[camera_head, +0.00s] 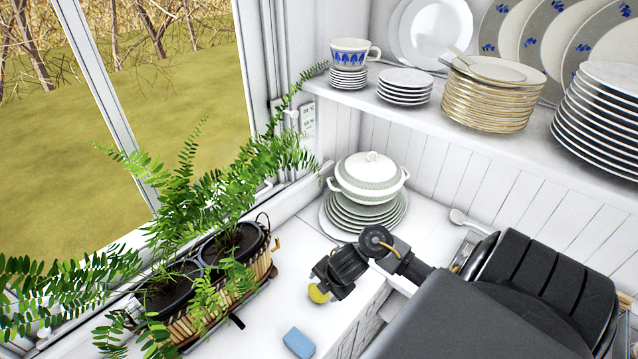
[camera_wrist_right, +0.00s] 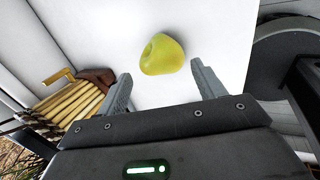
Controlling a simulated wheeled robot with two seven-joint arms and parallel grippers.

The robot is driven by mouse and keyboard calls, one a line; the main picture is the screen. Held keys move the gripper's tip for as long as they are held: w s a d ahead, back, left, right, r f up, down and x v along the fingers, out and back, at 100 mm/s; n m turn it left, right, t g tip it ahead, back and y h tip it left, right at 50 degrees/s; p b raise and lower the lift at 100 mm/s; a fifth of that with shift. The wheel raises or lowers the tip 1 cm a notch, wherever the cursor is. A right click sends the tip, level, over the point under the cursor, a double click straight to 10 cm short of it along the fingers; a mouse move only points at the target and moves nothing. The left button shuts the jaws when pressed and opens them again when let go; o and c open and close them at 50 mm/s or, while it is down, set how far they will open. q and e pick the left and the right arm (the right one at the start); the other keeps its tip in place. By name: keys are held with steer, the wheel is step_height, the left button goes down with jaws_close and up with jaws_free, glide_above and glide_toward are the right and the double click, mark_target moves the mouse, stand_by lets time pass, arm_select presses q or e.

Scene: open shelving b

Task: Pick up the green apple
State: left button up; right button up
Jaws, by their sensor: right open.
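The green apple is yellow-green and sits on the white counter. In the head view the apple (camera_head: 318,293) is partly hidden by my right gripper (camera_head: 331,282), which reaches in from the right. In the right wrist view the apple (camera_wrist_right: 162,55) lies just beyond the fingertips, roughly centred between the two fingers of my right gripper (camera_wrist_right: 160,82). The fingers are apart with nothing between them, and I see no contact with the apple. My left gripper is not in view.
A planter of ferns (camera_head: 262,262) stands left of the apple by the window. A blue sponge (camera_head: 298,342) lies nearer on the counter (camera_head: 262,320). A white tureen (camera_head: 370,178) on stacked plates stands behind my right gripper. A shelf (camera_head: 480,118) of dishes is above.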

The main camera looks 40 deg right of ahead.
mark_target(320, 293)
steer(key=b+x, duration=0.1)
steer(key=x, duration=0.3)
steer(key=shift+s+a+f+b, duration=0.15)
steer(key=shift+b, duration=0.25)
steer(key=shift+w+f, duration=0.25)
steer(key=shift+f, duration=0.1)
steer(key=shift+r, duration=0.1)
steer(key=c, duration=0.7)
